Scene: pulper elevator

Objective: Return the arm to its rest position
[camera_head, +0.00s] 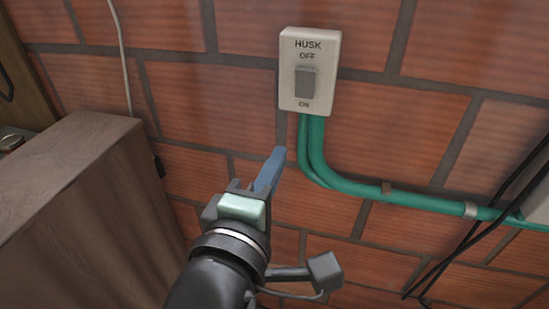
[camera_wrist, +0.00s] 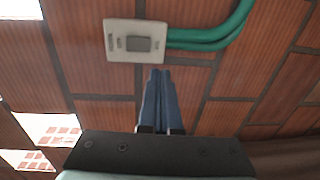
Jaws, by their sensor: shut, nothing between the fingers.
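My gripper (camera_head: 277,156) is in the lower middle of the head view, raised in front of the brick wall. Its blue fingers are together with nothing between them, and they also show in the wrist view (camera_wrist: 160,73). The fingertips point toward the wall, below the HUSK switch (camera_head: 309,70) in the picture. The switch is a white box marked OFF at the top and ON at the bottom, with a grey rocker (camera_head: 305,82). The switch also shows in the wrist view (camera_wrist: 119,44), just beyond the fingertips. I cannot tell how far the fingertips are from the wall.
Green conduits (camera_head: 345,183) run down from the switch and then right along the brick wall (camera_head: 215,110). Black cables (camera_head: 470,240) hang at the right beside a grey box (camera_head: 539,203). A wooden cabinet (camera_head: 75,210) stands at the left, close to my arm.

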